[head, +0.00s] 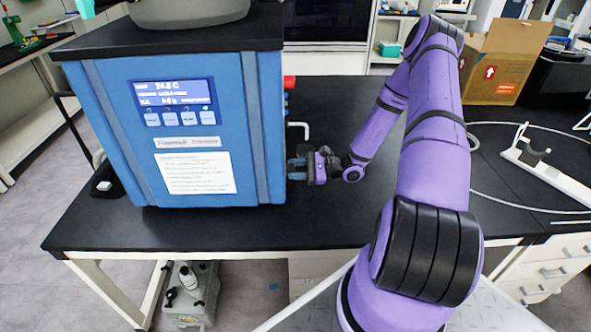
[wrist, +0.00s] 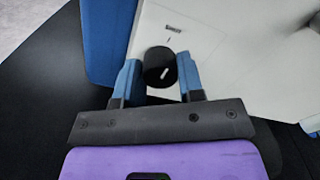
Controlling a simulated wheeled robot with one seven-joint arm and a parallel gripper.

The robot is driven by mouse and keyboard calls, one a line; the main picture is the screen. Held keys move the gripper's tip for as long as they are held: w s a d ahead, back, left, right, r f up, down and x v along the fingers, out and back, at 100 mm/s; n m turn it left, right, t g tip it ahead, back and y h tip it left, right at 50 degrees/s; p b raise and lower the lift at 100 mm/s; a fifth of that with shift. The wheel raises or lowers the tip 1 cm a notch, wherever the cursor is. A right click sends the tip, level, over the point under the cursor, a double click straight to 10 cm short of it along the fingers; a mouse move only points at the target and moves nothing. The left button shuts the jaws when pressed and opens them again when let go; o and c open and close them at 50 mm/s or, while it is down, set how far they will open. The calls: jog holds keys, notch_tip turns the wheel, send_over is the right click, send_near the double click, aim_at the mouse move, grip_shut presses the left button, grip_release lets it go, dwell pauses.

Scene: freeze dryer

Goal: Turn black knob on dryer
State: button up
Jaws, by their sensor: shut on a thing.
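The blue freeze dryer (head: 195,105) stands on the black bench at the left of the head view. In the wrist view, the black knob (wrist: 159,67) with a white mark sits on the dryer's white side panel (wrist: 215,35). My gripper (wrist: 160,78) has one blue finger on each side of the knob and is shut on it. In the head view, my gripper (head: 300,165) is at the dryer's right side, low down near the bench. The knob is hidden from the head view.
A pale bent pipe (head: 300,128) and a red part (head: 290,83) stick out from the dryer's right side above my gripper. A cardboard box (head: 497,60) stands at the back right.

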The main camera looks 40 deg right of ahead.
jog(key=shift+m, duration=8.4)
jog(key=o, duration=0.9)
jog(key=v, duration=1.1)
